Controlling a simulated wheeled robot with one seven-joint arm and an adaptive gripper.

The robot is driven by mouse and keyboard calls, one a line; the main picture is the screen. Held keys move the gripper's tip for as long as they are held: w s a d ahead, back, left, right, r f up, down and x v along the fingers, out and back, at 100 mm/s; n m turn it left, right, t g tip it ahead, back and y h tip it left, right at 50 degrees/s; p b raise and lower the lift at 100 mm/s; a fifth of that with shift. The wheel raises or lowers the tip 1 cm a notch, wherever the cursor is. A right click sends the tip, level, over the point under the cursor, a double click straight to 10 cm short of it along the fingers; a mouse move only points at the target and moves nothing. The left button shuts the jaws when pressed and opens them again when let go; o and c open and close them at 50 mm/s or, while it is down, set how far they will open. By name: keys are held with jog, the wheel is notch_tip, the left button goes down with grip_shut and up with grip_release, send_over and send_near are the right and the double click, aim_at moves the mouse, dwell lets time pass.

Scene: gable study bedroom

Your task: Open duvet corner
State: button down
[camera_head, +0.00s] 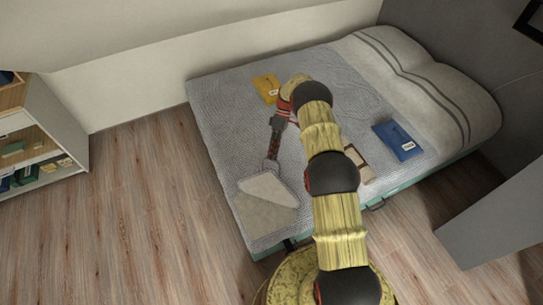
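The grey textured duvet (222,100) covers the bed. At its near-left corner, a smooth, paler grey section (270,190) lies as a flat, angular patch, apparently a turned-back flap. A darker grey area (262,222) shows below it. My arm reaches over the bed from the near side. My gripper (271,163) points down at the patch's upper edge, touching it or just above it. Its fingers are too small to tell whether they are open, shut or holding the fabric.
A yellow packet (267,88), a blue packet (398,141) and a tan-framed item (357,163), partly behind my arm, lie on the bed. Long pillows (420,80) line its right end. A bookshelf (45,135) stands left. A grey panel (495,215) stands at right. Wood floor (140,210) is clear.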

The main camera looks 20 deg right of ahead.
jog(key=shift+d+x, duration=0.25)
jog(key=shift+x, duration=1.3)
jog(key=c, duration=1.7)
grip_release()
jog(key=shift+w+f, duration=0.15)
jog(key=shift+f, duration=0.1)
jog(key=shift+o, duration=0.2)
jog(key=shift+w+d+r, duration=0.1)
jog(key=shift+d+r, duration=0.05)
jog(key=shift+c, duration=0.7)
jog(key=shift+w+d+r, duration=0.15)
jog(key=shift+c, duration=0.4)
jog(key=v, duration=1.2)
jog(key=shift+w, duration=0.2)
jog(key=shift+c, duration=0.2)
